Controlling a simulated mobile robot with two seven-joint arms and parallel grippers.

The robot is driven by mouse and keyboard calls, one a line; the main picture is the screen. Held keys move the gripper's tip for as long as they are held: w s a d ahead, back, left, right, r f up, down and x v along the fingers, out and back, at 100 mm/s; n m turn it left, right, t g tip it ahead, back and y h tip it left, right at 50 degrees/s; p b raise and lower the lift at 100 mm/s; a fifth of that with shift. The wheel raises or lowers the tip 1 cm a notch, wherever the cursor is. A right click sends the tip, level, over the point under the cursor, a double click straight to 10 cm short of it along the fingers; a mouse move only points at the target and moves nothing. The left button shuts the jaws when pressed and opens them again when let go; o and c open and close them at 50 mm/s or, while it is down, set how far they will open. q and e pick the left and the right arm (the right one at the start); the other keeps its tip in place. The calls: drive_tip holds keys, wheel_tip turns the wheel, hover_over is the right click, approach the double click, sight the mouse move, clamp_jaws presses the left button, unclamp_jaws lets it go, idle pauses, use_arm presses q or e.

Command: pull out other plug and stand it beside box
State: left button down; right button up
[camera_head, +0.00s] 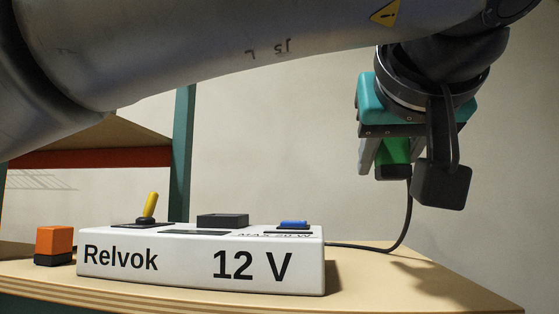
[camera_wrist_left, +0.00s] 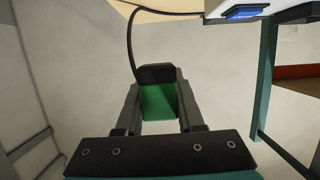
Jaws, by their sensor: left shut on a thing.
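My left gripper (camera_head: 392,160) is shut on a green plug (camera_head: 396,150) with a black end and holds it in the air, right of and above the box. In the left wrist view the green plug (camera_wrist_left: 158,102) sits between both fingers. A black cable (camera_head: 406,225) runs from it down to the table, behind the box. The white box (camera_head: 190,262), marked "Relvok" and "12 V", stands on the table. An orange plug (camera_head: 54,242) with a black lower part stands upright beside the box's left end. My right gripper is not in view.
The box top carries a yellow lever (camera_head: 150,206), a black block (camera_head: 222,220) and a blue button (camera_head: 293,224). The wooden table (camera_head: 410,285) is clear right of the box. A teal post (camera_head: 183,150) and an orange-red beam (camera_head: 100,157) stand behind.

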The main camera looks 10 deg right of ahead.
sight(390, 278)
use_arm(q)
drive_tip(key=shift+f+b, duration=3.3)
drive_tip(key=shift+f, duration=1.25)
drive_tip(key=shift+f+b, duration=0.45)
drive_tip(key=shift+f, duration=0.15)
drive_tip(key=shift+c, duration=2.2)
unclamp_jaws()
